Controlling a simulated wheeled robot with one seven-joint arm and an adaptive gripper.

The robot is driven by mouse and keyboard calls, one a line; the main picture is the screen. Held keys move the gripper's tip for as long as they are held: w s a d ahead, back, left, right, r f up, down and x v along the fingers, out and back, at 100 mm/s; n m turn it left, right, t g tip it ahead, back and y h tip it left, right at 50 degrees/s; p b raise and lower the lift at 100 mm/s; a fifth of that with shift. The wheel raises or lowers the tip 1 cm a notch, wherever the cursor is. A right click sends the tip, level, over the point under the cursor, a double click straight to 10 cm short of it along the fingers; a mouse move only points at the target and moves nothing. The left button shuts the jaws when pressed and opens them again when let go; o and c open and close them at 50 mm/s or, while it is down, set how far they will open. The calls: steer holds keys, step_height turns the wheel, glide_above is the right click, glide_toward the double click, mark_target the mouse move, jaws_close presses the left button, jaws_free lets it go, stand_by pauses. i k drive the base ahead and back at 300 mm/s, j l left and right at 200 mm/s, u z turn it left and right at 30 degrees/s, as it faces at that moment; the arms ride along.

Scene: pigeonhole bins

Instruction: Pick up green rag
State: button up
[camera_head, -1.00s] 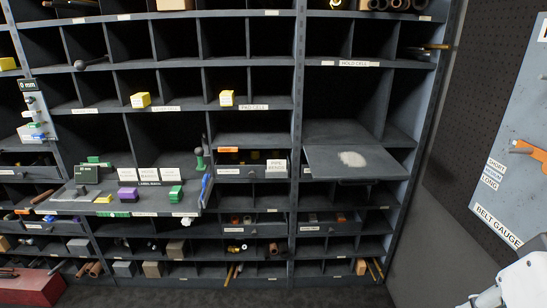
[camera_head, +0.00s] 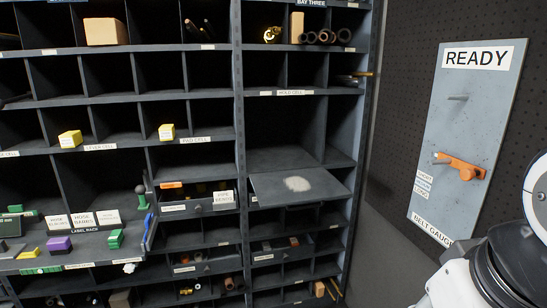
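I cannot make out a green rag for certain in this view. Small green things show on the pull-out shelf (camera_head: 80,262) at lower left: a green block (camera_head: 115,238), a green piece (camera_head: 40,270) at the front edge, and a green-topped stamp-like thing (camera_head: 141,196) near the shelf's right end. None is clearly cloth. White and black parts of my own arm show at the lower right. My gripper is not in view.
A grey flap (camera_head: 325,183) with a pale patch juts out from the bins at right of centre. A purple block (camera_head: 59,244) sits on the pull-out shelf. A READY board (camera_head: 462,120) with an orange gauge (camera_head: 459,167) hangs on the right wall.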

mark_target(115, 240)
steer(key=i+j, duration=0.15)
steer(key=j, duration=0.35)
steer(key=i+j, duration=0.1)
steer(key=j, duration=0.45)
steer(key=i+j+z, duration=0.1)
steer(key=j, duration=0.4)
steer(key=i+j, duration=0.2)
steer(key=j, duration=0.35)
steer(key=i+j, duration=0.1)
steer(key=j, duration=0.4)
steer(key=i+j, duration=0.1)
steer(key=j, duration=0.45)
steer(key=i+j+z, duration=0.1)
steer(key=j, duration=0.45)
steer(key=i+j, duration=0.15)
steer(key=j, duration=0.35)
